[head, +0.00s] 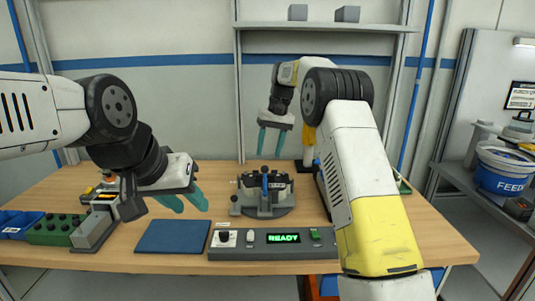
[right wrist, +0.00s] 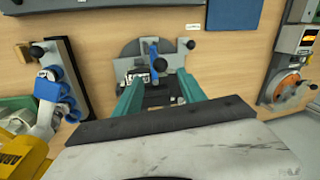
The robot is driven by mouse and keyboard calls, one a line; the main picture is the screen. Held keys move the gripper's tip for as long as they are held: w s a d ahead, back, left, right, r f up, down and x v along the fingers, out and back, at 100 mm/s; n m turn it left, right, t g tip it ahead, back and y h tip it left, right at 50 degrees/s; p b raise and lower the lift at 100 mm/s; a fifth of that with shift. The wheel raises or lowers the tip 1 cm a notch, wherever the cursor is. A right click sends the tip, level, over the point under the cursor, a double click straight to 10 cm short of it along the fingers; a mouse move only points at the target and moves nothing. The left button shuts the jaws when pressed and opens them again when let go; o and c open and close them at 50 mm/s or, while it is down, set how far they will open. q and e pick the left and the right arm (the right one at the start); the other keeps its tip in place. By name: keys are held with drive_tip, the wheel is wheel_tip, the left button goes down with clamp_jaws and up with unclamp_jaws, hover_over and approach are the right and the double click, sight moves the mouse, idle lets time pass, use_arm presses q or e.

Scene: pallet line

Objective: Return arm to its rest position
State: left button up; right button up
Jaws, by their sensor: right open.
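My right arm rises from the lower right, bends at its elbow and reaches over the back of the workbench. Its right gripper (head: 272,148) points down behind the clamping fixture (head: 264,205), its two teal fingers apart with nothing between them. In the right wrist view the right gripper (right wrist: 158,80) is open, and the fixture (right wrist: 133,52) with its blue lever lies beyond the fingertips. My left arm comes in from the left. Its left gripper (head: 190,205) hangs above the blue mat (head: 170,238), fingers apart and empty.
A control box (head: 232,254) showing READY stands at the front edge. A green block (head: 55,230) and blue bins (head: 15,224) are at the left. A FEED bucket (head: 502,175) stands at the right.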

drive_tip(key=shift+r, duration=0.1)
drive_tip(key=s+d+r+t, duration=0.1)
drive_tip(key=s+d+r, duration=0.25)
drive_tip(key=s, duration=0.25)
drive_tip(key=s+d+r+m+t, duration=0.1)
drive_tip(key=s+d+r, duration=0.25)
drive_tip(key=s, duration=0.25)
drive_tip(key=s+d+r+t, duration=0.1)
drive_tip(key=s+d+r, duration=0.1)
drive_tip(key=s+r, duration=0.4)
drive_tip(key=s+d+f+t, duration=0.1)
drive_tip(key=s+f, duration=0.3)
drive_tip(key=s, duration=0.6)
drive_tip(key=s+d+f+t, duration=0.2)
drive_tip(key=s+f, duration=0.2)
drive_tip(key=s, duration=0.6)
drive_tip(key=shift+s+d+m, duration=0.15)
drive_tip(key=shift+s+m, duration=0.15)
drive_tip(key=shift+r, duration=0.1)
